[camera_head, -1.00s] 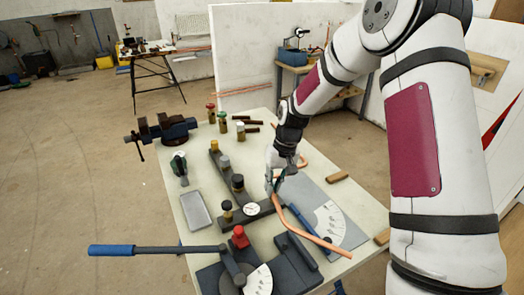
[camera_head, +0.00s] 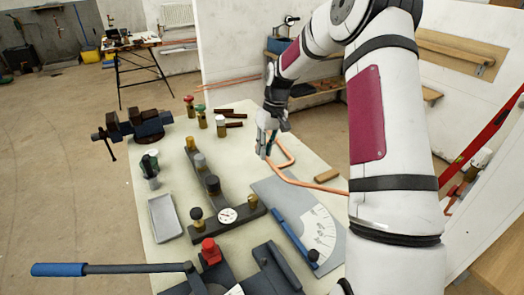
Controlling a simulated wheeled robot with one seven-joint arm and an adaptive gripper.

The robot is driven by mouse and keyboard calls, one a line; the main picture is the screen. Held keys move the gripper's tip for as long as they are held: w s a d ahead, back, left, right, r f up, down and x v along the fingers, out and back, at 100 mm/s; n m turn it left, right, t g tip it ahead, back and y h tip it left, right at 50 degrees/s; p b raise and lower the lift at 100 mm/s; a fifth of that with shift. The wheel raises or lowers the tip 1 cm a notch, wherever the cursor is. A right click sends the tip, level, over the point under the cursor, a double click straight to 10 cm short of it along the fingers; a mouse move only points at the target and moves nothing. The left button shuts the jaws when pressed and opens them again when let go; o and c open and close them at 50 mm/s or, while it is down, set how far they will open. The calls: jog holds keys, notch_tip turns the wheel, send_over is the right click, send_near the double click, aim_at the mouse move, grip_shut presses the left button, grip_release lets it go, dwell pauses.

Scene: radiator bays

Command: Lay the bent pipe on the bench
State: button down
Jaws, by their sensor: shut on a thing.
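The bent pipe (camera_head: 310,185) is a thin copper tube with a hooked bend at its far end. It lies across the view above the bench (camera_head: 160,258), and its right end passes behind my arm. My gripper (camera_head: 265,152) points down over the back half of the bench and is shut on the pipe near its bend. I cannot tell whether the pipe touches the bench top.
A grey plate with a white protractor scale (camera_head: 318,232) lies under and in front of the pipe. A dark gauge manifold (camera_head: 213,185), a grey tray (camera_head: 164,217), a vice (camera_head: 135,128) and a blue-handled pipe bender (camera_head: 110,269) occupy the left and front. A wooden block (camera_head: 327,175) lies right.

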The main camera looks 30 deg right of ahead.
jog(key=shift+f+b, duration=0.75)
jog(key=shift+f, duration=2.05)
jog(key=shift+s+f+b, duration=0.1)
jog(key=shift+f+b, duration=0.25)
jog(key=shift+f, duration=1.05)
jog(key=c, duration=1.6)
grip_release()
jog(key=shift+o, duration=0.2)
notch_tip(320, 180, up, 12)
jog(key=d, duration=0.2)
